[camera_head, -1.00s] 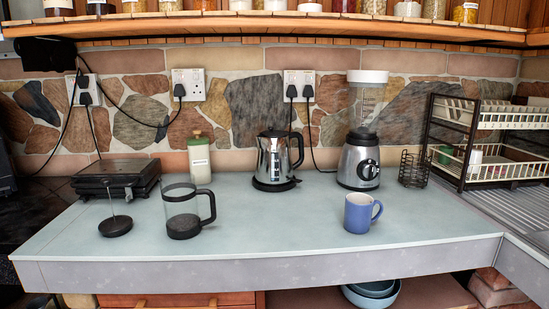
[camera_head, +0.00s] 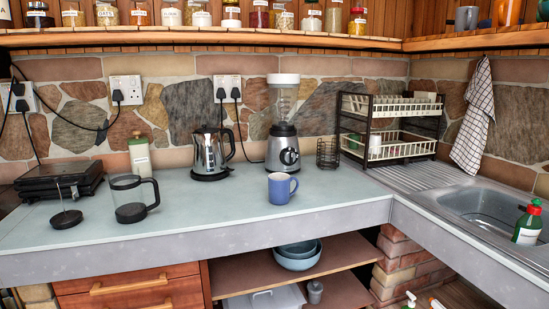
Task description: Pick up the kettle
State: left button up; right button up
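The kettle (camera_head: 209,152) is shiny metal with a black handle on its right side. It stands upright on its black base at the back of the pale counter (camera_head: 215,207), near the stone wall. Neither of my grippers is in view.
A blender (camera_head: 283,148) stands right of the kettle, with a blue mug (camera_head: 281,188) in front of it. A glass French press (camera_head: 130,198), its plunger (camera_head: 66,218) and a black grill (camera_head: 59,180) are on the left. A dish rack (camera_head: 390,130) and sink (camera_head: 490,208) are on the right.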

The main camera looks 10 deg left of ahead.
aim_at(209, 159)
jog(key=z, duration=0.1)
jog(key=i, duration=1)
jog(key=u, duration=0.3)
